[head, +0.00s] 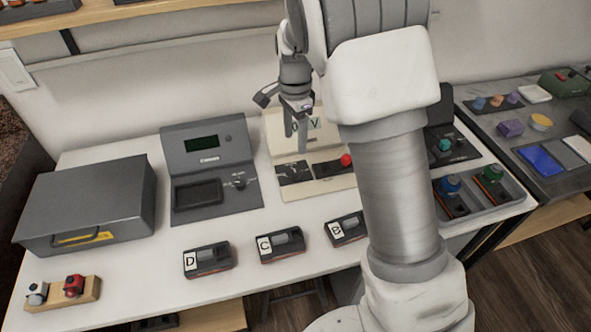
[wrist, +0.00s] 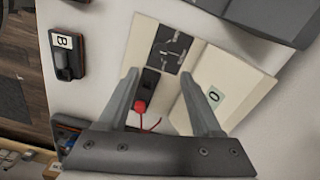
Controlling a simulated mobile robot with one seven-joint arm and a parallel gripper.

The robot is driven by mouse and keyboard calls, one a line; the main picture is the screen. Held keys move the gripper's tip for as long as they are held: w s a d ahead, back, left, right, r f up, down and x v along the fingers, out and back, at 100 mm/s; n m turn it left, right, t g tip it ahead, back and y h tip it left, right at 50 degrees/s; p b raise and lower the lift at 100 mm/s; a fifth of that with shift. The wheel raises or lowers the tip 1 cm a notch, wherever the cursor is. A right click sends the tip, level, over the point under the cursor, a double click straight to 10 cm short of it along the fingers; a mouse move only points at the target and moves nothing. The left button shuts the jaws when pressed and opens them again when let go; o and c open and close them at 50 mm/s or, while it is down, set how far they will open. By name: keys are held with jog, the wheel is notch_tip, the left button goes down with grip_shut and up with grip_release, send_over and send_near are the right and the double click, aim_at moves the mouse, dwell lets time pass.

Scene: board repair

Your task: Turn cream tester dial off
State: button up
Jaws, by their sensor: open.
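The cream tester (head: 322,186) stands at the back of the white table, partly behind my arm. Its upright face shows "0 V" in the head view; the wrist view shows the tester (wrist: 143,38) with a "0" display (wrist: 213,96). A dark panel (wrist: 170,48) with light grey markings and a red-topped part (wrist: 140,106) with a red wire are on it. I cannot clearly tell the dial or its setting. My gripper (head: 296,138) is open above the tester, fingers pointing down; in the wrist view its fingers (wrist: 158,80) frame the tester with nothing between them.
A grey tester (head: 209,138) stands left of the cream one, and a grey box (head: 88,200) further left. Modules D (head: 208,260), C (head: 280,245) and B (head: 346,228) lie in front. A tray (head: 515,195) with coloured knobs is at right.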

aim_at(295, 173)
notch_tip(295, 173, down, 12)
jog(key=shift+r+b, duration=0.1)
jog(key=shift+b, duration=0.95)
jog(key=shift+c, duration=0.2)
grip_shut()
